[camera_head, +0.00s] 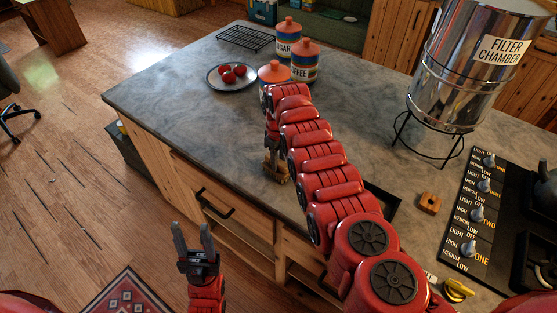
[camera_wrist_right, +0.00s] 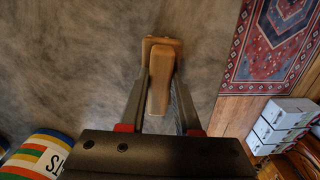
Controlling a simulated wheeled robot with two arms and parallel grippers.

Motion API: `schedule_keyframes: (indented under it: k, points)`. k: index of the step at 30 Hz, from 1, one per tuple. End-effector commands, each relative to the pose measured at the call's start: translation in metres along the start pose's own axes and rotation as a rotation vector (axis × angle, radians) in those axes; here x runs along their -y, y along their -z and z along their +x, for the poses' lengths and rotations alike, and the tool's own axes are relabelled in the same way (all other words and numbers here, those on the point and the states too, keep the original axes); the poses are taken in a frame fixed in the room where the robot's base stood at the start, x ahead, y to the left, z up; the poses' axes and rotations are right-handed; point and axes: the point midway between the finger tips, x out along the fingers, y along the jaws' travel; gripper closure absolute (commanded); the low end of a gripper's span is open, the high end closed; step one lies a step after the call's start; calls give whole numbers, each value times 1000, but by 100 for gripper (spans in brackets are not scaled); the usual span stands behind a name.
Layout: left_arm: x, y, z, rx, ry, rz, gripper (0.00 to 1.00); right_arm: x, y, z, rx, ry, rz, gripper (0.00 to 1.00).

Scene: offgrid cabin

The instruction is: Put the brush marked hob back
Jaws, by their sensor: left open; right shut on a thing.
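My right gripper (camera_head: 274,152) is shut on a wooden brush (camera_head: 277,168), low over the near edge of the grey counter (camera_head: 190,105). In the right wrist view the brush (camera_wrist_right: 160,78) lies between the two fingers, with a wider wooden part at its far end. No hob mark shows on it, and its bristles cannot be made out. Whether it touches the counter I cannot tell. My left gripper (camera_head: 193,233) is open and empty, in front of the counter and below its top.
Sugar (camera_head: 288,38) and coffee (camera_head: 304,62) canisters, a third canister (camera_head: 274,71) and a plate (camera_head: 215,82) of tomatoes stand beyond my right arm. A filter chamber (camera_head: 465,70), wooden block (camera_head: 430,203), yellow object (camera_head: 457,289) and hob controls (camera_head: 478,213) are at right.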

Motion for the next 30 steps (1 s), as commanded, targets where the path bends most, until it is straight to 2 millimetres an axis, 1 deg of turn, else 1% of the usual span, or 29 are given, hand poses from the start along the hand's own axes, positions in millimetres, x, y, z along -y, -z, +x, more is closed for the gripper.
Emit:
schedule_keyframes:
  k: [13,27,28,30]
  points:
    - [0,0,0,0,0,0,50,0,0,0,-1,-1,0,100]
    - [0,-1,-5,0,0,0,50,0,0,5,-1,-1,0,100]
    - [0,-1,-4,0,0,0,50,0,0,4,-1,-1,0,63]
    - [0,-1,-4,0,0,0,50,0,0,4,-1,-1,0,51]
